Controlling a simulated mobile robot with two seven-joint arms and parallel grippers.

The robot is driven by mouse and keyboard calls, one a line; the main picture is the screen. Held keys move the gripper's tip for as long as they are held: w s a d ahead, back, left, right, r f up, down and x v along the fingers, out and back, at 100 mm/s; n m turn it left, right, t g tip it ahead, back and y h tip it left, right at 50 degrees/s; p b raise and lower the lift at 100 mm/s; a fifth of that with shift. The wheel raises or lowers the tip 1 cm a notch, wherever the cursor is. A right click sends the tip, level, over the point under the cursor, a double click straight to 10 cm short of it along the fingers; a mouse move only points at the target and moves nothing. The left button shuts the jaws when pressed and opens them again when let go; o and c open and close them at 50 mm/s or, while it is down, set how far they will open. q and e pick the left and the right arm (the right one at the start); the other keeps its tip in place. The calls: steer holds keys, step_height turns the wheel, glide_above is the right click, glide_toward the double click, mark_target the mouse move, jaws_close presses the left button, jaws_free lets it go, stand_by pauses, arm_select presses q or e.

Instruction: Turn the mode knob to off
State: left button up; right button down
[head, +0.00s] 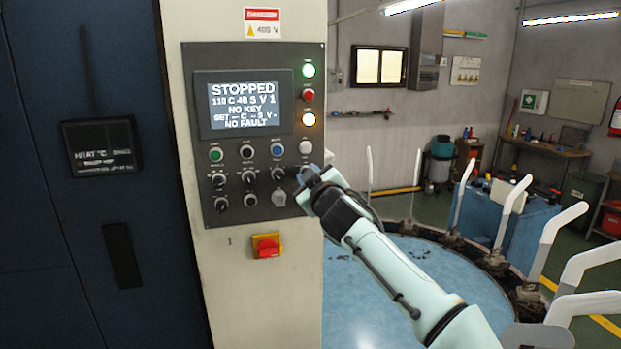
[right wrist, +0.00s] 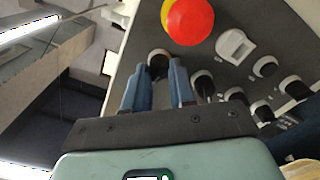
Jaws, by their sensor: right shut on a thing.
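The grey control panel (head: 238,135) carries a screen (head: 243,104) reading STOPPED, NO KEY and NO FAULT. Rows of knobs and buttons sit below it; their labels are too small to read. My right gripper (head: 308,174) is at the right end of the upper knob row and hides what is there. In the right wrist view, the blue fingers of my right gripper (right wrist: 158,72) are closed around a dark round knob (right wrist: 158,56). I cannot read which mode it points to. My left gripper is not in view.
A red mushroom button on yellow (right wrist: 190,20) and a pale key-shaped control (right wrist: 236,45) are close beside the gripped knob. A red-and-yellow switch (head: 266,247) is below the panel. Several white sock forms (head: 510,210) stand around the blue round table (head: 365,290) to the right.

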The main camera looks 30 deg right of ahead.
steer(key=shift+r+n, duration=0.1)
steer(key=shift+n, duration=0.6)
steer(key=c, duration=0.9)
jaws_free()
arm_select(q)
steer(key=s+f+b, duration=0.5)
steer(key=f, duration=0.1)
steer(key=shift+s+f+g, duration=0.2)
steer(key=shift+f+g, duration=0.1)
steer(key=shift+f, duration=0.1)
arm_select(e)
steer(key=v, duration=1.3)
steer(key=shift+s, duration=0.2)
